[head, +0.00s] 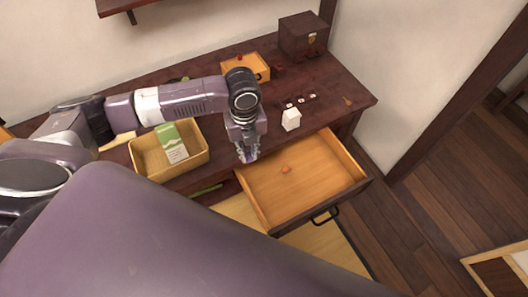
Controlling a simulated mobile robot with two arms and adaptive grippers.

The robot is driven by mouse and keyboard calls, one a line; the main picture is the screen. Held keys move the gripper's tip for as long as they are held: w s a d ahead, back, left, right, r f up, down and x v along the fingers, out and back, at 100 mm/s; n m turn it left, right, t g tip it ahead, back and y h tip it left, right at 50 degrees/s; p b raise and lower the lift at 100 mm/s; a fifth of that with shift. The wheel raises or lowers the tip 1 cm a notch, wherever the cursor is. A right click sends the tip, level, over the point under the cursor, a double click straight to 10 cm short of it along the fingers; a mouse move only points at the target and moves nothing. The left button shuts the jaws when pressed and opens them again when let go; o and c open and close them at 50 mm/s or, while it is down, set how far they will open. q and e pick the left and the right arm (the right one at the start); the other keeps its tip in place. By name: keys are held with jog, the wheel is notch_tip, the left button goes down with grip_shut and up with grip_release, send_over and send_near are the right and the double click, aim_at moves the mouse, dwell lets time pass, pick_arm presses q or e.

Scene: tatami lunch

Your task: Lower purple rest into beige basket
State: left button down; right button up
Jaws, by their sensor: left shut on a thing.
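The beige basket (190,165) stands on the dark table left of my left gripper and holds a green and white packet (172,143). My left gripper (247,156) points down, to the right of the basket and beside the open drawer's left edge. It is shut on a small purple thing, likely the purple rest, mostly hidden by the fingers. The gripper and the basket are apart. My right gripper is not in view.
A drawer (310,188) is pulled out, with a small orange thing (286,169) inside. A white carton (291,119) and small white pieces (301,100) stand behind it. A small orange box (260,69) and a dark chest (303,42) are at the back.

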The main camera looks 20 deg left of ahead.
pick_arm(q)
jog(key=s+a+p, duration=0.1)
jog(key=a+p, duration=0.2)
jog(key=a, duration=0.7)
jog(key=s+a+r+p, duration=0.1)
jog(key=s+a+p, duration=0.1)
jog(key=a, duration=0.8)
jog(key=shift+a+p, duration=0.35)
jog(key=shift+p, duration=0.3)
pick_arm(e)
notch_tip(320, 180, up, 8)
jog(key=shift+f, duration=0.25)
pick_arm(q)
jog(key=shift+s, duration=0.1)
jog(key=shift+f+b, duration=2.35)
jog(key=shift+f, duration=1.45)
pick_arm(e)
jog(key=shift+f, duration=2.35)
pick_arm(q)
jog(key=shift+f+b, duration=1.75)
jog(key=shift+f, duration=0.75)
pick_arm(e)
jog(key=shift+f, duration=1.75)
pick_arm(q)
jog(key=c, duration=1.8)
grip_release()
